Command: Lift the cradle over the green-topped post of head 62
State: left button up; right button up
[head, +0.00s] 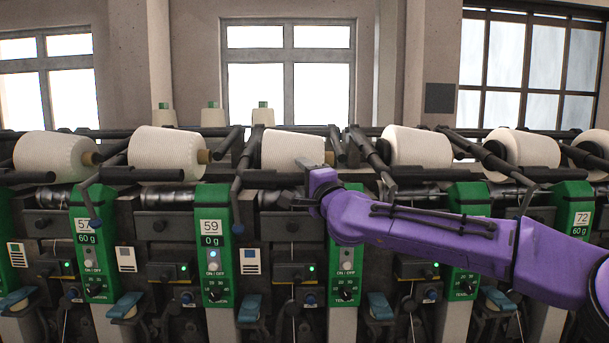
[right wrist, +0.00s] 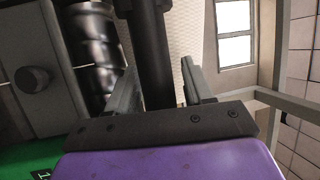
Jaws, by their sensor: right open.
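Green panel posts stand along the winder. My right arm covers the top of the post (head: 346,262) right of 59, so I cannot read a 62 there. My right gripper (head: 300,180) is at the front of the yarn cone (head: 292,149) beside that post. In the right wrist view its jaws (right wrist: 160,85) are open, one finger on each side of a black cradle bar (right wrist: 152,45). I cannot tell whether they touch it. My left gripper is out of view.
More yarn cones (head: 166,153) lie along the row, with black cradle arms (head: 236,187) jutting forward between them. Green-tipped white cones (head: 263,114) stand at the back.

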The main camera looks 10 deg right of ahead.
grip_shut()
jog(key=r+p, duration=0.2)
jog(key=r, duration=0.1)
jog(key=s+r+p, duration=0.1)
jog(key=r+p, duration=0.4)
jog(key=r, duration=0.1)
jog(key=shift+s+a+r, duration=0.15)
jog(key=shift+f, duration=0.25)
grip_release()
jog(key=shift+f, duration=0.1)
jog(key=b+v, duration=0.4)
jog(key=v, duration=0.6)
jog(key=shift+s+b, duration=0.2)
jog(key=shift+b, duration=0.15)
